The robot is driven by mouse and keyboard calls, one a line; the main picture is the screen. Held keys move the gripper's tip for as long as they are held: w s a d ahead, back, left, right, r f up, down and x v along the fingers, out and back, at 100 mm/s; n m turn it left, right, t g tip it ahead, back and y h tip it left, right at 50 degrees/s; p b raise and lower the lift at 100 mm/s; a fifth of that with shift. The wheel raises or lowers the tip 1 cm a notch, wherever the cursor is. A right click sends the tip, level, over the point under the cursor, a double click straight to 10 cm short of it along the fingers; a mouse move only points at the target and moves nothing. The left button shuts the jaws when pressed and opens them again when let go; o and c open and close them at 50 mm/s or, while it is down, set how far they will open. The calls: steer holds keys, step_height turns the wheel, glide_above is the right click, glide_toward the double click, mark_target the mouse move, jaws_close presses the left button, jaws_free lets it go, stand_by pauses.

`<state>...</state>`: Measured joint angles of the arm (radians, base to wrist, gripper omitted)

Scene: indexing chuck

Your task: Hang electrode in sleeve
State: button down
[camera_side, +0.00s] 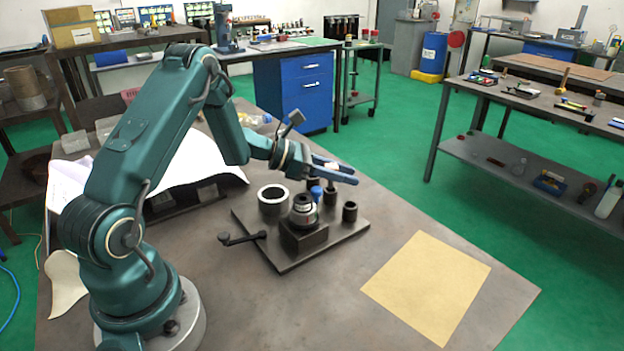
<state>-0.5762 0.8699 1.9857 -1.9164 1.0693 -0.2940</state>
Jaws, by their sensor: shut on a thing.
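My gripper (338,173), with blue fingers, is above the back right part of a dark fixture plate (292,262). It is shut on a small piece with a white top (331,166), which looks like the electrode; its lower part is hard to make out. The round chuck (304,212) sits on a dark block (304,238) in the middle of the plate, just left of and below the fingers. A blue part (316,192) shows between chuck and fingers. A short dark sleeve (350,212) stands at the plate's right. I cannot tell which cylinder is the task's sleeve.
A wide dark ring with a pale rim (273,199) stands behind the chuck on the left. Other dark cylinders (330,192) stand under the gripper. A crank handle (240,239) sticks out at the left. A yellow sheet (428,285) lies on the clear right side of the table.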

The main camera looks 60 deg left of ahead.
mark_target(341, 201)
steer(key=shift+f, duration=1.7)
steer(key=shift+c, duration=2.4)
jaws_free()
steer(key=shift+v, duration=2.6)
